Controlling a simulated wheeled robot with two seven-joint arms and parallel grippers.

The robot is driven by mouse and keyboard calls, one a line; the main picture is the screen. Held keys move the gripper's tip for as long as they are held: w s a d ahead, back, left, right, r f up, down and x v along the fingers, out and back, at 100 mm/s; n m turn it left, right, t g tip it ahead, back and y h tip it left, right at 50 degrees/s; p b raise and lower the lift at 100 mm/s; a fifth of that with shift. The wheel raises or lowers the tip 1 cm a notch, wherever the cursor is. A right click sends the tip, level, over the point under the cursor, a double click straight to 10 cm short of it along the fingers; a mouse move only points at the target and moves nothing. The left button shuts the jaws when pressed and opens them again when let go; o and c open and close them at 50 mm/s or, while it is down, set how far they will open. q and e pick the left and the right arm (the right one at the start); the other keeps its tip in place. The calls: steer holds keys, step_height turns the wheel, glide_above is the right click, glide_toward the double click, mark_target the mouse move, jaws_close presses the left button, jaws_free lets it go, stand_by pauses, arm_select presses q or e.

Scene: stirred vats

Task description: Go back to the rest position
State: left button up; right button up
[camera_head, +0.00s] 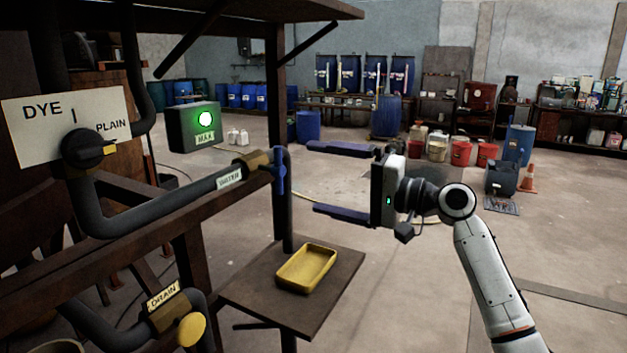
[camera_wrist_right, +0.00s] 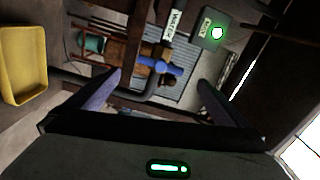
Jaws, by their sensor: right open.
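My right gripper (camera_head: 328,180) is open and empty in the head view, its two dark fingers pointing left, to the right of the blue water valve handle (camera_head: 279,171). A gap shows between the fingers and the handle. In the right wrist view my right gripper (camera_wrist_right: 160,92) has its fingers wide apart, with the blue handle (camera_wrist_right: 160,66) beyond and between them. The pipe labelled WATER (camera_head: 200,188) runs left from the handle. My left gripper is in neither view.
A yellow tray (camera_head: 306,268) sits on a small brown shelf (camera_head: 345,262) below the gripper. A box with a lit green lamp (camera_head: 195,127), a DYE/PLAIN selector (camera_head: 85,148) and a yellow DRAIN knob (camera_head: 191,329) are on the left frame. Open floor (camera_head: 420,270) lies to the right.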

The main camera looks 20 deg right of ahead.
steer(key=s+a+f+n+g+h, duration=0.25)
steer(key=s+f, duration=0.25)
steer(key=f, duration=0.5)
steer(key=s+a+f+n+g+h, duration=0.15)
steer(key=s+a+f, duration=0.3)
steer(key=f, duration=0.45)
steer(key=s+a+f+n+g+h, duration=0.1)
steer(key=s+a+f+n+g, duration=0.1)
steer(key=s+f, duration=0.6)
steer(key=s+d+f+n+g+h, duration=0.1)
steer(key=s+f+n+g+h, duration=0.15)
steer(key=s+f, duration=0.6)
steer(key=s+d+f+n+g+h, duration=0.2)
steer(key=s+f+h, duration=0.1)
steer(key=s, duration=1.1)
steer(key=w+a+f+t+y, duration=0.1)
steer(key=w+a+f+t, duration=0.1)
steer(key=f, duration=0.4)
steer(key=w+a+f+t+y, duration=0.1)
steer(key=w+a+f+t, duration=0.1)
steer(key=f, duration=0.4)
steer(key=shift+w+a+t, duration=0.15)
steer(key=shift+a+t, duration=0.3)
steer(key=shift+a, duration=0.4)
